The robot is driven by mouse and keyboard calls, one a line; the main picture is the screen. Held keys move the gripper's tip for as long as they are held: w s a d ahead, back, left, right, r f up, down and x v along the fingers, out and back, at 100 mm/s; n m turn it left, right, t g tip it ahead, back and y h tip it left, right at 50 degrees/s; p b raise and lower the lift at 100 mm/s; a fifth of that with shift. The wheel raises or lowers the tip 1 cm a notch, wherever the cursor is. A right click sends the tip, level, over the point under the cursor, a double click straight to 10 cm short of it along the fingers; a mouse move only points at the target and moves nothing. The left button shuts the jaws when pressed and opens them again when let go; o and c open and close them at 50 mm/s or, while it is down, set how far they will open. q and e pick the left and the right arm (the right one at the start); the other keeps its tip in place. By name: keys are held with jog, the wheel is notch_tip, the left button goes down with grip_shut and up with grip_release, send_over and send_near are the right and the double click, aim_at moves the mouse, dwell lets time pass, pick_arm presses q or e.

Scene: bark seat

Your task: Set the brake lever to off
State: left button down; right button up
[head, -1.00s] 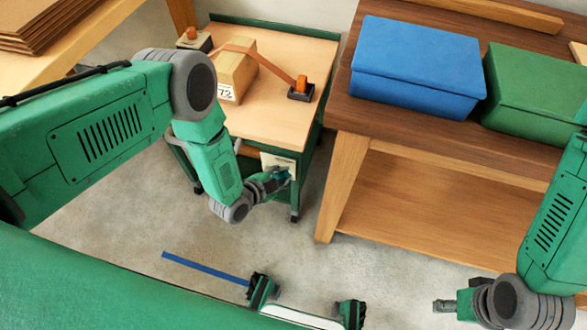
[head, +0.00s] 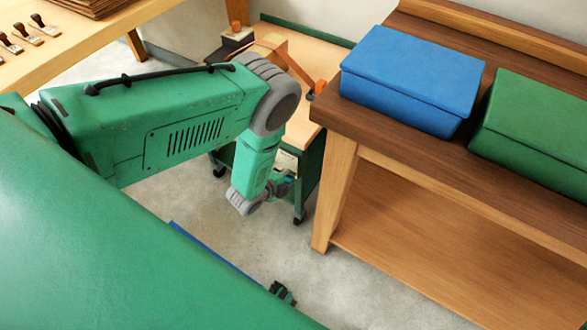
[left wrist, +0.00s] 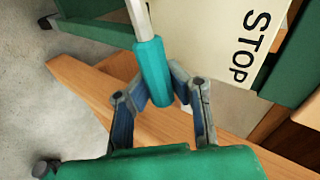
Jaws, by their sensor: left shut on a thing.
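The brake lever (left wrist: 152,68) has a teal grip on a pale rod and shows in the left wrist view, in front of a cream plate (left wrist: 228,38) marked STOP. My left gripper (left wrist: 160,92) is shut on the teal grip, with its blue-grey fingers either side. In the head view, my left gripper (head: 284,184) is low at the end of the green cart (head: 308,172), just below the plate (head: 288,159). The lever is too small there to read its setting. My right gripper is out of view.
A wooden bench (head: 345,118) with a blue box (head: 412,80) and a green box (head: 535,130) stands close right of the cart. A carton under an orange strap (head: 292,60) is on the cart, partly behind my arm. A blue floor strip (head: 210,250) lies nearer.

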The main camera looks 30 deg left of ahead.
pick_arm(q)
jog(key=shift+w+r, duration=0.1)
jog(key=c, duration=1.4)
grip_release()
jog(key=v, duration=1.2)
jog(key=shift+f, duration=0.2)
